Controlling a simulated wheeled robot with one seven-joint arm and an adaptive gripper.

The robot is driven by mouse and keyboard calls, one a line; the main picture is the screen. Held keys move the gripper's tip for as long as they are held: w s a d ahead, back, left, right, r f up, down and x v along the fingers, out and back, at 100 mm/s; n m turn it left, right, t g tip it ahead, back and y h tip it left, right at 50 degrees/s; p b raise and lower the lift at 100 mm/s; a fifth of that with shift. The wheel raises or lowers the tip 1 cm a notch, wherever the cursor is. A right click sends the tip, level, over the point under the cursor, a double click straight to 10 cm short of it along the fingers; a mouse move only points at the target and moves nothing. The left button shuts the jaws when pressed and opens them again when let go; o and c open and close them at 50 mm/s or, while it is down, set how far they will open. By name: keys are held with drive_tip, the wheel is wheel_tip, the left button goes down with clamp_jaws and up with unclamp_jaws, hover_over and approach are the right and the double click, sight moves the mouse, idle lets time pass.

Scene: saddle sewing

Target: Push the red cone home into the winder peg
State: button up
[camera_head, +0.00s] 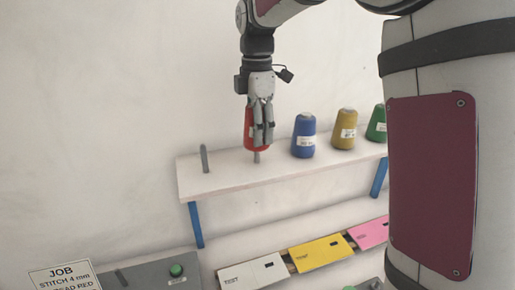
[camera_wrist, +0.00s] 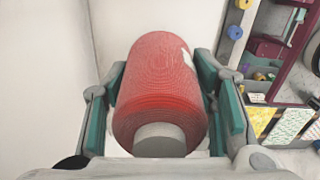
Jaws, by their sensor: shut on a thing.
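The red cone (camera_head: 250,131) is a spool of red thread with a white label, roughly upright over the shelf in the head view. My gripper (camera_head: 264,142) reaches down from above and is shut on it. A grey peg (camera_head: 257,158) shows just below the cone, between its base and the shelf; whether the cone is around it or above it is hidden. Another grey peg (camera_head: 205,158) stands bare at the shelf's left end. I cannot tell which is the winder peg. In the wrist view the red cone (camera_wrist: 158,85) fills the space between teal pads, its grey end towards the camera.
The white shelf (camera_head: 225,182) also carries a blue cone (camera_head: 304,136), a yellow cone (camera_head: 344,130) and a green cone (camera_head: 377,125) to the right. Below lie white (camera_head: 252,272), yellow (camera_head: 320,252) and pink (camera_head: 370,232) cards. A job sign (camera_head: 63,277) stands lower left.

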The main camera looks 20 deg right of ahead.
drive_tip(key=shift+r, duration=1.6)
drive_tip(key=shift+r, duration=0.35)
drive_tip(key=shift+r, duration=0.15)
drive_tip(key=shift+r, duration=1.95)
drive_tip(key=shift+s, duration=0.1)
